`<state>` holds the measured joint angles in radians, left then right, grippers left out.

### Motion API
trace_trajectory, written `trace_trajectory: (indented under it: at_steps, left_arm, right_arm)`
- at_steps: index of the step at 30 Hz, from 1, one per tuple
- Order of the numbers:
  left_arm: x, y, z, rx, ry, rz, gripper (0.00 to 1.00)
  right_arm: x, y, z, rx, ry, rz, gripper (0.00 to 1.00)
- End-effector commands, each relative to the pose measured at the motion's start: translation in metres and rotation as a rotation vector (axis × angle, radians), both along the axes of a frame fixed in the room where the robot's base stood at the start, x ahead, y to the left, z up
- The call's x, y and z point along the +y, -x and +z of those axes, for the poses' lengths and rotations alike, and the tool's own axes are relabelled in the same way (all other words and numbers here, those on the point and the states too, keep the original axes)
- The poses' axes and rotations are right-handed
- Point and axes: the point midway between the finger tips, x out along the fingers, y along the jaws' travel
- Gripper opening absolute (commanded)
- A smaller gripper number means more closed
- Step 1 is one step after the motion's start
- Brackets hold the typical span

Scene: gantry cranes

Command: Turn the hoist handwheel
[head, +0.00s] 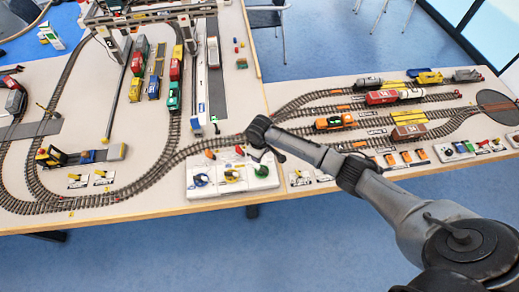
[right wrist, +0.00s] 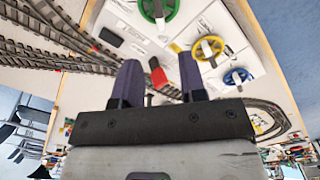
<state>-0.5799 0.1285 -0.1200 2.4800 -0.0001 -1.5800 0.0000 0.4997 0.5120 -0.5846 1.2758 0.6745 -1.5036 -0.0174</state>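A white control panel (head: 215,188) at the table's front edge carries three small handwheels: blue (head: 201,180), yellow (head: 231,175) and green (head: 261,170). I cannot read which one is the hoist wheel. In the right wrist view the green wheel (right wrist: 158,8) is at the top, with the yellow wheel (right wrist: 208,47) and blue wheel (right wrist: 238,76) to the right. My right gripper (head: 266,154) is above the panel's back right part. Its fingers in the right wrist view (right wrist: 160,82) are apart and hold nothing. My left gripper is out of view.
Model tracks with trains fill the table behind and to both sides. The gantry crane (head: 145,14) stands at the back left. An orange locomotive (head: 334,122) is right of the panel, near my arm. The floor in front of the table is clear.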

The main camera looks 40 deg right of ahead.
Motion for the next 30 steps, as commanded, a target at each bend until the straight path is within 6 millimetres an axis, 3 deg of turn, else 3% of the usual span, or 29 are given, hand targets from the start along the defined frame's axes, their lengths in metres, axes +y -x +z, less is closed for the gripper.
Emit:
trace_trajectory:
  at_steps: [9, 30]
  left_arm:
    - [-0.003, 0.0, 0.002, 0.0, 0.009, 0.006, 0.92]
    - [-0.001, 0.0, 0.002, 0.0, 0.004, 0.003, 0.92]
  right_arm:
    - [0.0, 0.0, 0.024, -0.001, 0.001, -0.001, 0.38]
    - [0.0, 0.0, 0.024, 0.0, 0.0, 0.0, 0.38]
